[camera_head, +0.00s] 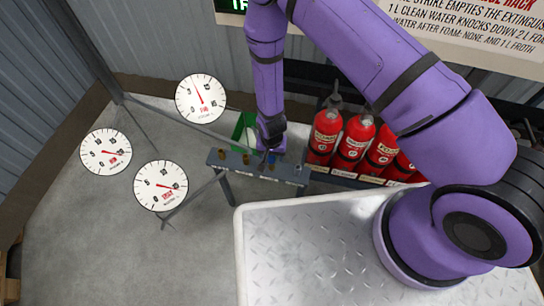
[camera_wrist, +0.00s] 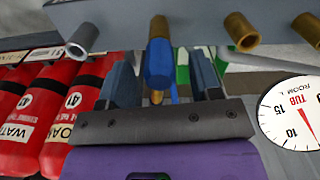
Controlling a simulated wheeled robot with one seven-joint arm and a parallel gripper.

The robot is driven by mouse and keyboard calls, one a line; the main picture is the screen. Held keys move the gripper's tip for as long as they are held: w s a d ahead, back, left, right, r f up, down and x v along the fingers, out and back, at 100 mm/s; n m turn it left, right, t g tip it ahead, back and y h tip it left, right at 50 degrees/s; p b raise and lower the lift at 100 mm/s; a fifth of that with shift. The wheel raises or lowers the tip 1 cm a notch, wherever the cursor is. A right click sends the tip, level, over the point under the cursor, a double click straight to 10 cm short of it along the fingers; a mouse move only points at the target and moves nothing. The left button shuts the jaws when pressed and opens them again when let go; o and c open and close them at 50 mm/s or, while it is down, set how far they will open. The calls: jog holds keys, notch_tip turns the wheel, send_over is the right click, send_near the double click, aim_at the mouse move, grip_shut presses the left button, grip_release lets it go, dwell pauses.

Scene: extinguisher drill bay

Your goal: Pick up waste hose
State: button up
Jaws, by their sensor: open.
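A grey rail (camera_head: 226,161) with several short pipe stubs stands beyond the white-edged plate; it also shows across the top of the wrist view (camera_wrist: 198,18). A blue-sleeved piece with brass ends (camera_wrist: 159,62) hangs from the rail in the wrist view. No label on it is readable, so I cannot tell if it is the waste hose. My gripper (camera_wrist: 162,72) is open, with one finger on each side of the blue piece and visible gaps between. In the head view my gripper (camera_head: 269,150) is at the rail, small and partly hidden by my wrist.
Red extinguishers (camera_head: 325,133) stand in a row right of the rail. Round dial gauges (camera_head: 200,99) are to its left; one (camera_wrist: 295,112) shows close in the wrist view. A green object (camera_head: 244,128) is behind the rail. A treadplate surface (camera_head: 300,245) is in front.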

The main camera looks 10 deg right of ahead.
jog(key=shift+f, duration=1.1)
grip_shut()
jog(key=shift+r, duration=0.15)
